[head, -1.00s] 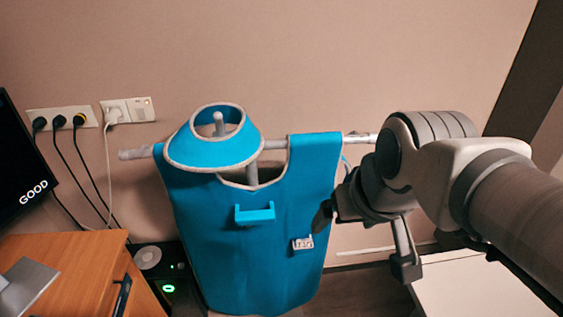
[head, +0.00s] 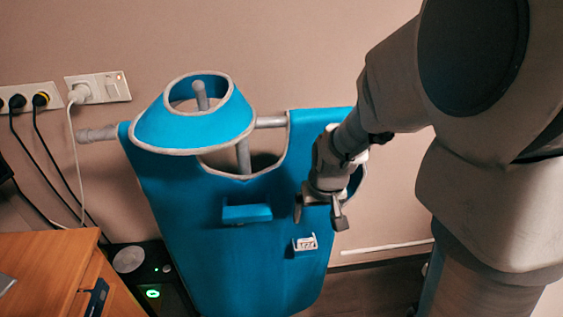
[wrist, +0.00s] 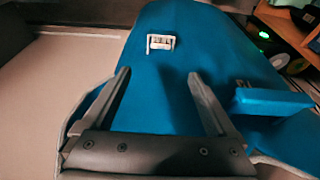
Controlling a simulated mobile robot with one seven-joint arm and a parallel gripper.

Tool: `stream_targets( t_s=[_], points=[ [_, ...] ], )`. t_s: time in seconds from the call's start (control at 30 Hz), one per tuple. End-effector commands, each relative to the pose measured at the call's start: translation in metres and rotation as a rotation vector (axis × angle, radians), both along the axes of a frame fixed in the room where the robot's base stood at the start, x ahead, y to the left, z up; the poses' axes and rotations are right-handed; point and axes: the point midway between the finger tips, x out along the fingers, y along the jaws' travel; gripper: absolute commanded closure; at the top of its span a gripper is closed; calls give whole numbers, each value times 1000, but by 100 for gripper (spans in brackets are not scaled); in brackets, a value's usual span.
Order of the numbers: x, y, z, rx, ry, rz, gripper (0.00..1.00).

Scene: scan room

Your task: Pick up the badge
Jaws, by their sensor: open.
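The badge (head: 305,244) is a small white rectangle with dark marks, on the lower right front of a blue apron (head: 215,275). In the wrist view the badge (wrist: 160,43) lies beyond the fingertips, between their lines, and apart from them. My gripper (head: 320,217) is open and empty, just above and slightly right of the badge in the head view. In the wrist view its two fingers (wrist: 157,75) are spread wide over the blue cloth.
The apron hangs on a grey stand bar (head: 270,122) with a blue collar (head: 195,112) over it. A blue pocket-like holder (head: 246,213) juts out left of the badge. A wooden desk (head: 45,270) and a black box with a green light (head: 153,293) stand at left.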

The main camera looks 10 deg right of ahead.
Motion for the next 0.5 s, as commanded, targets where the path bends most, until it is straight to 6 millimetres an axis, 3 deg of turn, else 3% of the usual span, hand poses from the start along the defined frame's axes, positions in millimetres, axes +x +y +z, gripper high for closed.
stream_targets(
  t_s=[0.5],
  points=[
    [29,-1,-100,-2,3,-2,7]
  ],
)
